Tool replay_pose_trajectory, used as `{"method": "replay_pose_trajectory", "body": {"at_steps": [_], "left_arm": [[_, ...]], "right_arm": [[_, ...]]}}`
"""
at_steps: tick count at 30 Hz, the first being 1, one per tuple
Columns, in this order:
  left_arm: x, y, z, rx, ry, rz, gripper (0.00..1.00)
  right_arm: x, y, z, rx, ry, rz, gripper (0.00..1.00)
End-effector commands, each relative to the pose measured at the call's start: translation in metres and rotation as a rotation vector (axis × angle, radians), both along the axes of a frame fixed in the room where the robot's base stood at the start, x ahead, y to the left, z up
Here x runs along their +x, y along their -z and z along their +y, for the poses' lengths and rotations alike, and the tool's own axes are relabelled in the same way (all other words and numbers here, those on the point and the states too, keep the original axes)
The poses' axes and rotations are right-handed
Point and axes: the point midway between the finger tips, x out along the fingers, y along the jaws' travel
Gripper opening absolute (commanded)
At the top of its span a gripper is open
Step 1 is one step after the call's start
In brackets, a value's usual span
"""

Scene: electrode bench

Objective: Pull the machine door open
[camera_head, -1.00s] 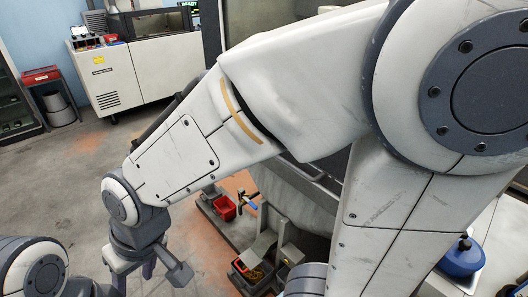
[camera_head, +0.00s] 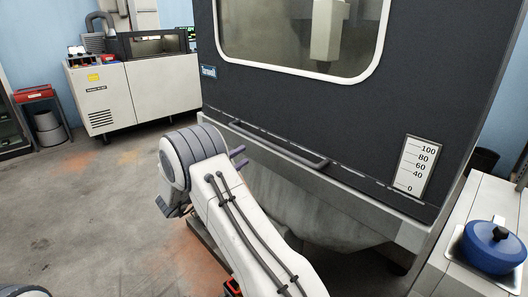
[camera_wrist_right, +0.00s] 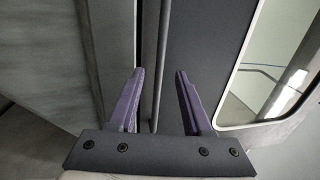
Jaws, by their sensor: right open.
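The machine door (camera_head: 300,105) is a dark grey panel with a white-framed window. It looks shut in the head view. Its handle (camera_head: 290,152) is a long dark bar along the lower edge. My right gripper (camera_head: 240,156) is open and empty, with its purple fingers close to the handle's left end. In the right wrist view the fingers of my right gripper (camera_wrist_right: 158,73) point at the door (camera_wrist_right: 205,45), and the handle bar (camera_wrist_right: 162,50) shows between them. I cannot tell how deep the bar sits between them. My left gripper is out of view.
A scale plate (camera_head: 415,167) is on the door's right part. A white bench with a blue pot (camera_head: 492,247) stands at the right. A white cabinet machine (camera_head: 133,92) and a red stand (camera_head: 38,95) are at the back left. The floor at left is clear.

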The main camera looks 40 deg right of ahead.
Motion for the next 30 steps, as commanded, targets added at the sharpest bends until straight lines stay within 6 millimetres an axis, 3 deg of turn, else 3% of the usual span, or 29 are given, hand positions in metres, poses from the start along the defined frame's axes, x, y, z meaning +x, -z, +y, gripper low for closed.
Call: {"method": "replay_pose_trajectory", "body": {"at_steps": [18,30], "left_arm": [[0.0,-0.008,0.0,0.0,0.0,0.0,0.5],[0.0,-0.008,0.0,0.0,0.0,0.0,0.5]], "right_arm": [[0.003,-0.019,-0.092,-0.011,0.02,-0.007,0.5],[0.004,-0.02,-0.103,-0.011,0.018,-0.004,0.5]]}}
